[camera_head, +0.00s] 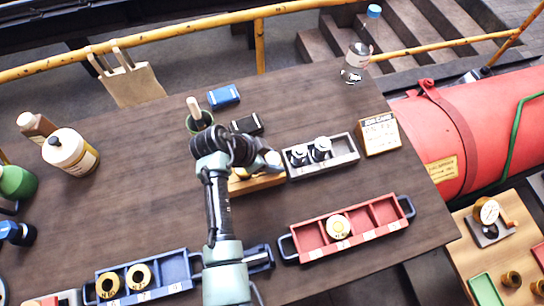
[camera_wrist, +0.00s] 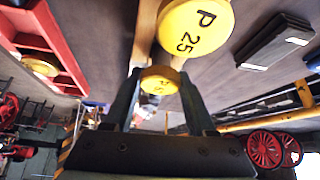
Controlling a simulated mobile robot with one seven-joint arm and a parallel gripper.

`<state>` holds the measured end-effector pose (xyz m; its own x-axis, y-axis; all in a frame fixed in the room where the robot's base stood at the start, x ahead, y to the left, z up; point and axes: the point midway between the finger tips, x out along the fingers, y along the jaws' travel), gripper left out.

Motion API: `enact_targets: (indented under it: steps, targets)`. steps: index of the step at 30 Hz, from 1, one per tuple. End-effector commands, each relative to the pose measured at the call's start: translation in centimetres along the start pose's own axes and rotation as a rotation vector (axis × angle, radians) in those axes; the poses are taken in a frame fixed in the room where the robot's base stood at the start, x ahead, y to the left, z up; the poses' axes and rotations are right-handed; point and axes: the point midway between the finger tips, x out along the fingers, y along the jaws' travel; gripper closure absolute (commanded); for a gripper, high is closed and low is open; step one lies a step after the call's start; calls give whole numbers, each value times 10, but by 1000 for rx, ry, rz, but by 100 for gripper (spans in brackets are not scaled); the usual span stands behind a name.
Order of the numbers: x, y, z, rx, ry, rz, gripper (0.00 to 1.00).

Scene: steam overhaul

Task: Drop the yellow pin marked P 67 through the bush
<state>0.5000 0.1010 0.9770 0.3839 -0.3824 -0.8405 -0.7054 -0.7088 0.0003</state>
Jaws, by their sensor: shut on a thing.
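My gripper (camera_wrist: 157,88) is shut on a yellow round-headed piece (camera_wrist: 159,77) in the wrist view; no marking on it can be read. A second yellow round head (camera_wrist: 196,27), marked P 25, stands close by at a pale wooden block (camera_wrist: 146,35). In the head view my gripper (camera_head: 272,162) is over the wooden block (camera_head: 258,183), and my arm hides most of both. The held piece cannot be made out there. No mark P 67 can be read in either view. Which part is the bush cannot be told; two brass rings (camera_head: 138,275) sit in the blue tray (camera_head: 176,268).
A red tray (camera_head: 366,238) with one pale yellow round piece (camera_head: 338,227) lies at right. A grey tray (camera_head: 343,154) with black-and-white parts and a job card (camera_head: 380,134) stand behind. The middle left tabletop is clear.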

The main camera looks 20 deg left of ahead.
Motion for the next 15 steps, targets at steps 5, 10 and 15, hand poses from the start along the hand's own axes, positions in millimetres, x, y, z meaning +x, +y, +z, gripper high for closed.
enact_targets:
  steps: [5, 10, 15]
  targets:
    - [1, 0, 1, 0, 0, 0, 24]
    - [1, 0, 1, 0, 0, 0, 14]
    - [1, 0, 0, 0, 0, 0, 14]
